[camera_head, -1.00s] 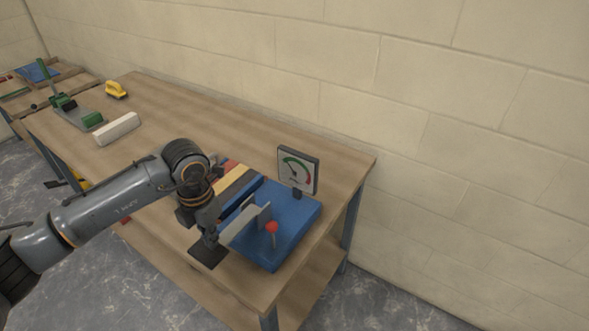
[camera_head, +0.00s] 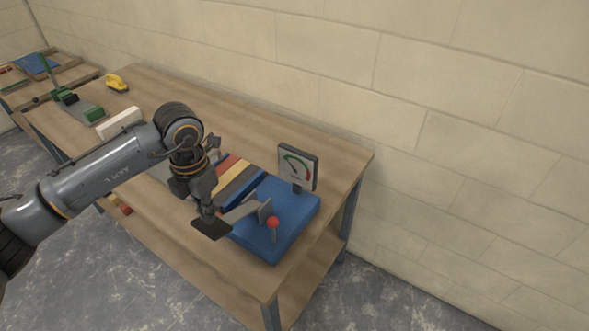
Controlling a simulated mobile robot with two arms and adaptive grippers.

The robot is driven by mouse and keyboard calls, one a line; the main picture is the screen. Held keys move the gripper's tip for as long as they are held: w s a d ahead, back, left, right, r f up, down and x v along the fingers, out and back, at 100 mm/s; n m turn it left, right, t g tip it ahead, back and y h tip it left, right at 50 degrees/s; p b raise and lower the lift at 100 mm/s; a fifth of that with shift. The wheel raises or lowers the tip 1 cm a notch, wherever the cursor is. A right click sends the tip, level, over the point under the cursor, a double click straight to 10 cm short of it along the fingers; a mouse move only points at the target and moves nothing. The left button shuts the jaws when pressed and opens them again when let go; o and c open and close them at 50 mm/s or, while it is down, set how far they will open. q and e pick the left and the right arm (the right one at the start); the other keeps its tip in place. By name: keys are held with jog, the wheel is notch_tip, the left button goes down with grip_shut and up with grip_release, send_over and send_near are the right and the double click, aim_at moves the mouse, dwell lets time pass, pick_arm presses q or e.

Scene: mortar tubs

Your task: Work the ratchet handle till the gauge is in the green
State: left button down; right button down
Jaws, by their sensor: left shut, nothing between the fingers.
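The ratchet device has a blue base (camera_head: 292,212) on the right end of the workbench. Its handle is a short stick with a red knob (camera_head: 273,222), standing near grey metal plates (camera_head: 264,211). A square gauge (camera_head: 298,166) stands at the back of the base, its dial marked with a green arc and a red arc. The needle is too small to read surely. My left gripper (camera_head: 211,226) is shut and empty, at the left edge of the blue base. It is apart from the red knob. My right gripper is not in view.
Coloured strips (camera_head: 240,180) lie left of the base, partly behind my arm. A pale block (camera_head: 120,123), a green-handled tool (camera_head: 80,106) and a yellow object (camera_head: 117,83) are farther left. The wall runs behind the workbench (camera_head: 300,130).

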aim_at(213, 231)
pick_arm(q)
jog(key=shift+f, duration=0.1)
dwell(0.3)
notch_tip(213, 231, down, 7)
jog(key=b, duration=0.6)
jog(key=shift+w+d+r+p, duration=0.1)
jog(key=shift+r+p, duration=0.65)
jog(key=shift+r, duration=1.05)
jog(key=shift+w+d+r+p, duration=0.1)
jog(key=shift+r+p, duration=0.6)
jog(key=shift+r, duration=1.05)
jog(key=shift+a, duration=0.1)
